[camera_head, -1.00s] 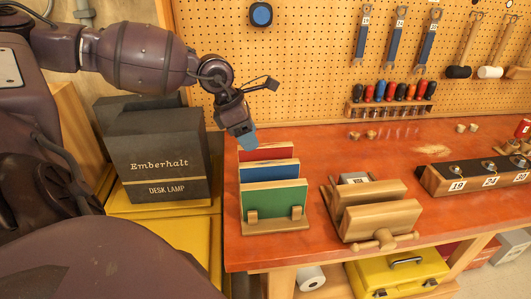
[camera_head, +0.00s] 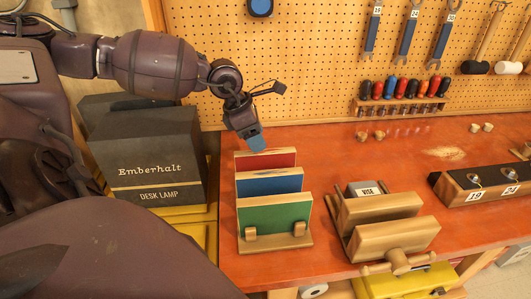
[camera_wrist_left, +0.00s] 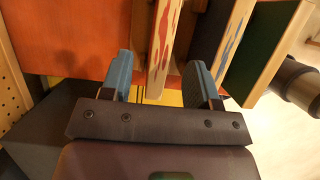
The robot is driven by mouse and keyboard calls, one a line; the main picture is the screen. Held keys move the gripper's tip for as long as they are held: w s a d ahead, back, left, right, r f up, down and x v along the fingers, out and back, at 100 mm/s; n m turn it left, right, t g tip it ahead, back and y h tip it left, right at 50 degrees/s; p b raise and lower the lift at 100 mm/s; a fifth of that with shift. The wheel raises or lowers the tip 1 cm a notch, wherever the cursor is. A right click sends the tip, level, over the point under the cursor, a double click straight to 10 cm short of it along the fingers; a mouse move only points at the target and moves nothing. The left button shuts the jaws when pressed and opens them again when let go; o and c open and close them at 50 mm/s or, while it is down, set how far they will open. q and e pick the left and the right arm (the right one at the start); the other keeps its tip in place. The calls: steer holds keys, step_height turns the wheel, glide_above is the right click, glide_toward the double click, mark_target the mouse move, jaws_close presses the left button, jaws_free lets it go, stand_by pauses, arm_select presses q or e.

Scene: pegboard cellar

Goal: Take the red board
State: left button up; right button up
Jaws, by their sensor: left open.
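The red board (camera_head: 278,160) stands upright at the back of a wooden rack (camera_head: 300,240), behind a blue board (camera_head: 270,185) and a green board (camera_head: 275,218). My left gripper (camera_head: 257,148) is open, at the top edge of the red board in the head view. In the left wrist view, the paint-flecked wooden edge of the red board (camera_wrist_left: 163,45) shows between the two blue fingertips of the left gripper (camera_wrist_left: 160,78), with a gap on each side. I cannot tell how deep the fingers reach around it. My right gripper is not in view.
A dark desk lamp box (camera_head: 150,165) stands left of the rack. A wooden vise (camera_head: 385,225) is close on the right. A pegboard (camera_head: 310,70) with hanging tools rises behind.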

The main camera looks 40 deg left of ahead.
mark_target(264, 151)
arm_select(q)
steer(key=x, duration=0.5)
steer(key=shift+d+f, duration=0.2)
steer(key=shift+f, duration=0.3)
steer(key=shift+f, duration=0.25)
stand_by(0.3)
steer(key=shift+c, duration=0.4)
jaws_close()
